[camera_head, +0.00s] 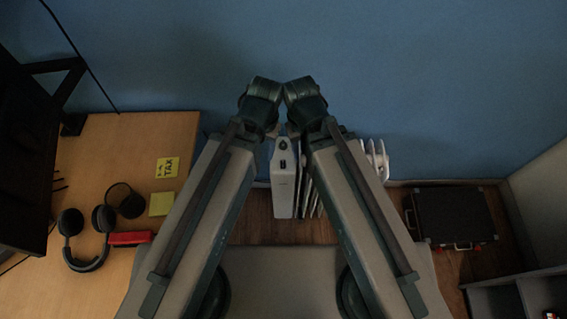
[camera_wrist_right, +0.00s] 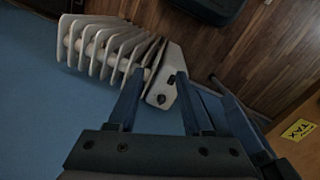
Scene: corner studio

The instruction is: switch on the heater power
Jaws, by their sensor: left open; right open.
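The heater (camera_head: 285,190) is a white finned radiator standing on the floor against the blue wall, partly hidden behind my right arm. Its end panel has a dark round knob (camera_head: 282,144) and a small dark switch (camera_head: 283,163) below it. I cannot tell the switch's position. The right wrist view shows the heater's fins (camera_wrist_right: 105,45), the knob (camera_wrist_right: 161,99) and the switch (camera_wrist_right: 171,79). My left gripper (camera_head: 263,88) and right gripper (camera_head: 299,90) are close together above the heater. The right gripper's spread fingers (camera_wrist_right: 158,76) are empty, with the panel seen between and beyond them.
A wooden desk (camera_head: 110,185) on the left carries headphones (camera_head: 87,240), a red box (camera_head: 130,238) and yellow notes (camera_head: 167,167). A black case (camera_head: 455,214) lies on the floor at right, near a grey shelf (camera_head: 510,297). The blue wall (camera_head: 400,80) is behind the heater.

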